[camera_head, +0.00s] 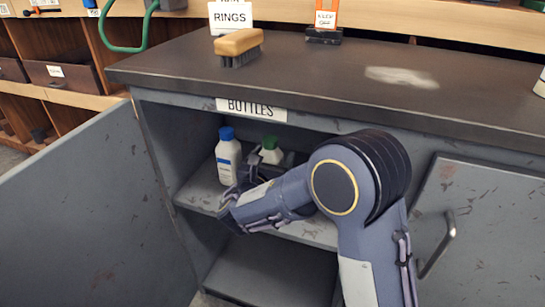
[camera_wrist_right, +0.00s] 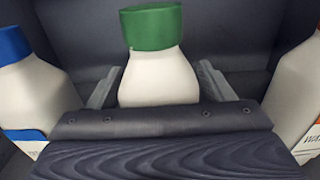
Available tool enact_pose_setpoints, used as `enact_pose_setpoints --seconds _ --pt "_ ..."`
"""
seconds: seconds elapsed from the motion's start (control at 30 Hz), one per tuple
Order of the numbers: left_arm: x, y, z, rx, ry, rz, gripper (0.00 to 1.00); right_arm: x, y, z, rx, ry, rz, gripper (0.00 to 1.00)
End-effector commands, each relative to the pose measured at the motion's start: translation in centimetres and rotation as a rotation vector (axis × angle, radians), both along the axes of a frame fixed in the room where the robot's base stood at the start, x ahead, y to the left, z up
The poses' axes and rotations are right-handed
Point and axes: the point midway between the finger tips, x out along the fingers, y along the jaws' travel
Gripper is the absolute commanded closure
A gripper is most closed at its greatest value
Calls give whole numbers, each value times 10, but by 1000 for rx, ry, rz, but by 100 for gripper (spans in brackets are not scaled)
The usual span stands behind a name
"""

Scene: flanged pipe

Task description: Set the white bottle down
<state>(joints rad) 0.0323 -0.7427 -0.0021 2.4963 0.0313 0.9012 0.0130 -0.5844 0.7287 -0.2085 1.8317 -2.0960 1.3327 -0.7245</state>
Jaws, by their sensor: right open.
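A white bottle with a green cap (camera_head: 271,152) stands upright in the open cabinet, on the shelf under the BOTTLES label. Its lower part is hidden behind my gripper and arm in the head view. My right gripper (camera_head: 266,167) reaches into the cabinet with its jaws open. In the right wrist view the green-capped bottle (camera_wrist_right: 158,75) is between the two spread fingers (camera_wrist_right: 158,88); its base is hidden by the gripper body. My left gripper is in neither view.
A white bottle with a blue cap (camera_head: 228,158) stands just left of the green-capped one. Another white bottle (camera_wrist_right: 299,90) is close on the right in the wrist view. The cabinet door (camera_head: 85,210) hangs open at left. A brush (camera_head: 238,46) lies on the dark countertop (camera_head: 330,75).

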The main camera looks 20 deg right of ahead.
Motion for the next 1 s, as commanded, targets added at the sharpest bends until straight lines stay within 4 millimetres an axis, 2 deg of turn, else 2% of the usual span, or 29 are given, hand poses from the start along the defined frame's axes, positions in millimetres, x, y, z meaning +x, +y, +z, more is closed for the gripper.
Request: enact_pose_setpoints --seconds 0.07,0.17,0.6,0.8,1.0 --pt "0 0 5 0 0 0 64 0 0 6 1 -1 0 26" --pt "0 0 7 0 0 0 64 -10 9 5 0 2 4 26" --pt "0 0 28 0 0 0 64 -83 58 5 -1 2 4 26" --pt "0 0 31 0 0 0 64 -98 67 3 0 0 2 26" --pt "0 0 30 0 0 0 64 -100 67 3 0 0 0 26"
